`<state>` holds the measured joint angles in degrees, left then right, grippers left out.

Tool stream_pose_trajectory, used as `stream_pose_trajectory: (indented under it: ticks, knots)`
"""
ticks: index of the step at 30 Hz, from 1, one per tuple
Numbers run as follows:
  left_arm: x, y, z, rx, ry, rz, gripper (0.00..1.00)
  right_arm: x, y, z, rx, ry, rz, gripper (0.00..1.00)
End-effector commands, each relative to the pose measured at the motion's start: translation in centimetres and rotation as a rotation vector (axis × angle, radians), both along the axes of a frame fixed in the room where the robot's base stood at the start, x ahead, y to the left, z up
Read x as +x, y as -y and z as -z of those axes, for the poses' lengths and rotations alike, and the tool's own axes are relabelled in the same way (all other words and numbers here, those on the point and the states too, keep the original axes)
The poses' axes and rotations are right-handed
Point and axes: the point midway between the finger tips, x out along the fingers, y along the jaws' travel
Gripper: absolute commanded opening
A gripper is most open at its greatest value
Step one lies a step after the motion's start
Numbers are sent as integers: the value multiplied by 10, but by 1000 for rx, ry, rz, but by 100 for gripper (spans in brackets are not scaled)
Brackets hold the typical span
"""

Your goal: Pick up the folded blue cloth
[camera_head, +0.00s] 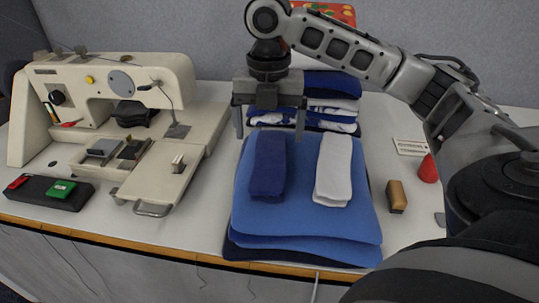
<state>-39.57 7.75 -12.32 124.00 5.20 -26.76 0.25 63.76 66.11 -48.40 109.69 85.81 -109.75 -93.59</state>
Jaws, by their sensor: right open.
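The folded blue cloth (267,170) is a dark blue narrow bundle. It lies on a stack of larger blue cloths (305,220) in the middle of the table, left of a folded white cloth (333,170). My right gripper (267,125) points down above the far end of the folded blue cloth, with its fingers spread wide to either side. It is open and looks empty; its exact height over the cloth is hard to tell. My left gripper is not in view.
A cream sewing machine (165,75) stands on the left, with a dark tray (50,192) before it. Behind the gripper is a pile of blue and white cloths (332,85). A brown block (396,196) and a red cone (428,169) lie on the right.

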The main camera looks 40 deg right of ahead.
Motion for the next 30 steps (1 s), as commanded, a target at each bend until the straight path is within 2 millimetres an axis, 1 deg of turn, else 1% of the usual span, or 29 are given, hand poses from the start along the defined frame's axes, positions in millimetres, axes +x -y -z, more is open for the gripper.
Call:
stream_pose_trajectory:
  ticks: [1, 5, 8, 12, 15, 19, 25, 26, 27, 29, 30]
  knots:
    - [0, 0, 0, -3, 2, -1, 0, 0, 0, 6, 0, 0, 1, 89]
    - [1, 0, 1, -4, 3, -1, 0, 0, 0, 13, -1, 1, 0, 89]
    - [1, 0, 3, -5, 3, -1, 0, -1, 1, 23, -1, -1, 0, 89]
    - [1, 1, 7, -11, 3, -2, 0, -2, 3, 45, -1, -1, 1, 89]
    - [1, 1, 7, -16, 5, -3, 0, -2, 3, 58, -1, -1, 0, 89]
    - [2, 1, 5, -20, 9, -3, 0, -2, 3, 65, 0, 3, -1, 89]
    - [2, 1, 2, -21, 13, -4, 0, -2, 3, 65, 0, 3, -1, 89]
    - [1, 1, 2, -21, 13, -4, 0, -2, 3, 65, 0, 3, -1, 81]
    - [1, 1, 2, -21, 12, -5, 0, -2, 3, 65, 0, 3, -1, 70]
    - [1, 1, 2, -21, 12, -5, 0, -2, 3, 64, 0, 3, -1, 53]
    - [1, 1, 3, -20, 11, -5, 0, -2, 3, 64, 0, 3, -1, 42]
